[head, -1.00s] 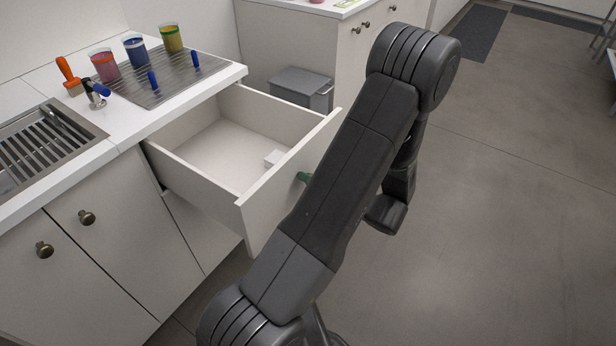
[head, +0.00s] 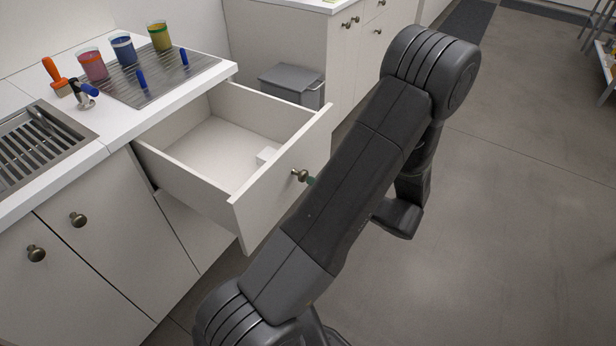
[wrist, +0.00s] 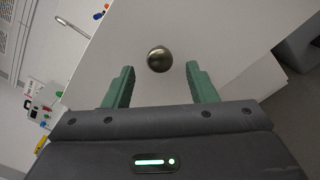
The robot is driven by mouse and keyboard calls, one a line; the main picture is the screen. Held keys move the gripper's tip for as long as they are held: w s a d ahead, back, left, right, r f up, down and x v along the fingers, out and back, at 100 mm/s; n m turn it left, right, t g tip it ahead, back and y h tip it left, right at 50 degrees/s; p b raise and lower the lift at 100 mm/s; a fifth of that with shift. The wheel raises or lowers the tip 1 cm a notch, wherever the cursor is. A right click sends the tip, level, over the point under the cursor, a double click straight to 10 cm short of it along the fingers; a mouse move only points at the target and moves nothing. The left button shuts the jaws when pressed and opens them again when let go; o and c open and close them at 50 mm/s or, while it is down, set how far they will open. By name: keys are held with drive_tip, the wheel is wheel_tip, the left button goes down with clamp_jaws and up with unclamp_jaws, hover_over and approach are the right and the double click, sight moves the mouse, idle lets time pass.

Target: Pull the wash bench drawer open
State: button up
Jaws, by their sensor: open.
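The wash bench drawer (head: 250,201) stands pulled well out from under the white counter, its inside showing.
On the counter (head: 190,92) are several pigment jars (head: 122,48), an orange-handled brush (head: 53,72), a tap (head: 83,93) and a sink (head: 40,140). A grey bin (head: 291,85) stands behind the drawer. The floor (head: 500,230) to the right is clear.

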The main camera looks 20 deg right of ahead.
sight(303, 176)
drive_tip(key=v, duration=0.8)
drive_tip(key=shift+s, duration=0.15)
drive_tip(key=x, duration=1.4)
